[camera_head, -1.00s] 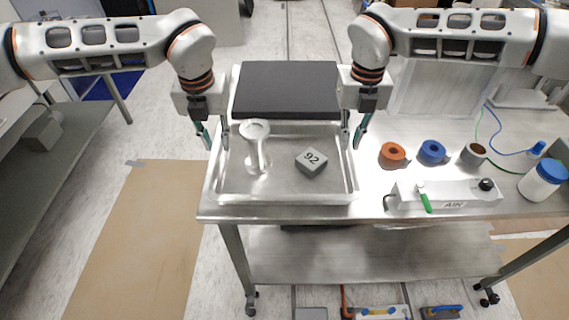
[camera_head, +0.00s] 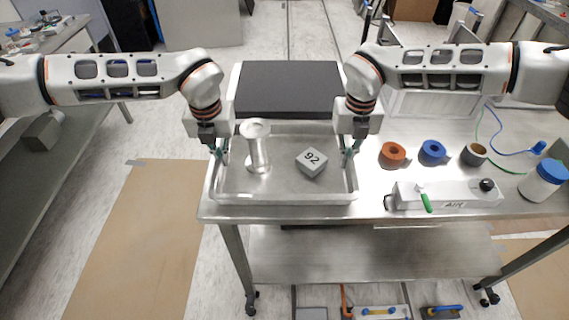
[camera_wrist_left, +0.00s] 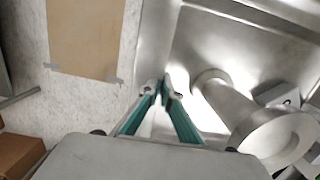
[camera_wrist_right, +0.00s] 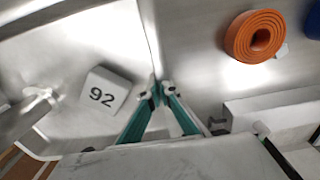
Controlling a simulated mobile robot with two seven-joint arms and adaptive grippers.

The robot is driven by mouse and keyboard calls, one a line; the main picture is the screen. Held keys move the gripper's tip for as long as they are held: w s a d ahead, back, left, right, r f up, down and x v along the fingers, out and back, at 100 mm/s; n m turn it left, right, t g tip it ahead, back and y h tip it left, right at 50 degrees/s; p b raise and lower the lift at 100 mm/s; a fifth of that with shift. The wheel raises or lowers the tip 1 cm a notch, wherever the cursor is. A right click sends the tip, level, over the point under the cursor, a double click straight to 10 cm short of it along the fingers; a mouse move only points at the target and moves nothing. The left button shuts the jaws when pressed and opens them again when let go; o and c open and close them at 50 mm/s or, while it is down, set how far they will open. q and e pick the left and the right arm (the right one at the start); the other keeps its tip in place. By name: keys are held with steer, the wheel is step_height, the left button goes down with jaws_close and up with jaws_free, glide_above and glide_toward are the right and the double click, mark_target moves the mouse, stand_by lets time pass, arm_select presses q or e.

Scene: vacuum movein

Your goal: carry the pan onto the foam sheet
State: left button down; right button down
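The pan (camera_head: 290,199) is a shallow metal tray on the steel table, holding a spool-shaped metal piece (camera_head: 258,150) and a grey block marked 92 (camera_head: 311,162). The foam sheet (camera_head: 288,88) is a dark flat slab directly behind the pan. My left gripper (camera_head: 221,156) is at the pan's left wall; in the left wrist view its fingertips (camera_wrist_left: 160,88) close together on the rim. My right gripper (camera_head: 347,157) is at the right wall; in the right wrist view its fingertips (camera_wrist_right: 161,90) also close on the rim. The pan appears to rest on the table.
Right of the pan are an orange ring (camera_head: 393,154), a blue ring (camera_head: 432,152), a small cup (camera_head: 474,154), a blue-capped jar (camera_head: 542,180) and a valve box marked AIR (camera_head: 444,196). A light metal case (camera_head: 437,103) stands behind them.

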arm_select(q)
steer(key=shift+w+r, duration=0.1)
steer(key=shift+r, duration=0.15)
arm_select(e)
steer(key=shift+w+r, duration=0.1)
steer(key=shift+r, duration=0.1)
